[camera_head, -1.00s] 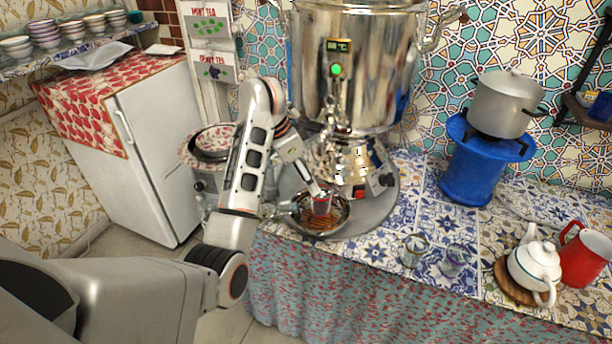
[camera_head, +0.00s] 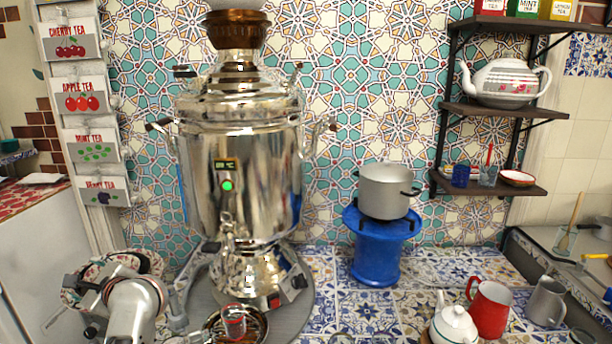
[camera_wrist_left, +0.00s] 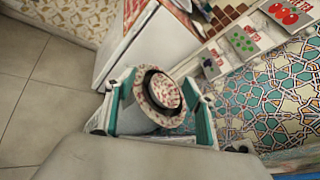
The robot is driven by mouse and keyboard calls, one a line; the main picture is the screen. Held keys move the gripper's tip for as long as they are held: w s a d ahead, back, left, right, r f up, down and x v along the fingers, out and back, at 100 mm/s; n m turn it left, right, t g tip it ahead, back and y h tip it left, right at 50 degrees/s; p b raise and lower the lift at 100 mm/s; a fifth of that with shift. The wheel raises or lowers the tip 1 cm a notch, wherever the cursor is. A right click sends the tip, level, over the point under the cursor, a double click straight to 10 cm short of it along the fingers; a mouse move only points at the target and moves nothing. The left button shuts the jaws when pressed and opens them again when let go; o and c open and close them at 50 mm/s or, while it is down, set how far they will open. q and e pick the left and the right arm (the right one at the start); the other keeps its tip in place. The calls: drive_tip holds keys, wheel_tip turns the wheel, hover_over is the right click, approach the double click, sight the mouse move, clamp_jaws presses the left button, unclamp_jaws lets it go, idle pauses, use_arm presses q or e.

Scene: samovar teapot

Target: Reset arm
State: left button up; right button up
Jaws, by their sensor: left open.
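My left gripper (camera_head: 130,286) is at the lower left of the head view, apart from the samovar (camera_head: 240,180). The left wrist view shows its green-edged fingers (camera_wrist_left: 160,84) spread wide with nothing held. A small glass with red contents (camera_head: 234,320) stands in the round metal tray (camera_head: 262,322) below the samovar's tap, clear of the gripper. My right gripper is not in view.
A grey pot (camera_head: 386,190) sits on a blue stand (camera_head: 376,262). A white teapot (camera_head: 453,327), red mug (camera_head: 489,308) and metal pitcher (camera_head: 545,302) stand at the lower right. Dark shelves (camera_head: 500,112) hang above. The tiled counter (camera_head: 420,275) has bare patches between them.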

use_arm(q)
drive_tip(key=s+d+r+m+t+y, duration=0.1)
drive_tip(key=d+r+m+t, duration=0.5)
drive_tip(key=m, duration=0.4)
drive_tip(key=s+d+r+m+t, duration=0.2)
drive_tip(key=d+r+m+t, duration=0.2)
drive_tip(key=r+m+t, duration=0.4)
drive_tip(key=s+d+f+m+t+h, duration=0.1)
drive_tip(key=d+f+m+h, duration=0.2)
drive_tip(key=d+m+h, duration=0.7)
drive_tip(key=d+f+m+h, duration=0.3)
drive_tip(key=d+m+h, duration=0.3)
drive_tip(key=m, duration=0.9)
drive_tip(key=s+d+f+m+g, duration=0.1)
drive_tip(key=s+f+m+g, duration=0.5)
drive_tip(key=f, duration=0.4)
drive_tip(key=s+d+f+m+g, duration=0.1)
drive_tip(key=s+f+m+g, duration=0.2)
drive_tip(key=f+m, duration=0.6)
drive_tip(key=s+a+f+m+g+y, duration=0.4)
drive_tip(key=s+a+f+g+y, duration=0.3)
drive_tip(key=s+a, duration=0.65)
drive_tip(key=d+f+n+t+h, duration=0.3)
drive_tip(key=d+f+h, duration=0.5)
drive_tip(key=d+f, duration=0.7)
drive_tip(key=shift+w+d+t, duration=0.45)
drive_tip(key=shift+d+t, duration=0.35)
drive_tip(key=shift+d, duration=0.05)
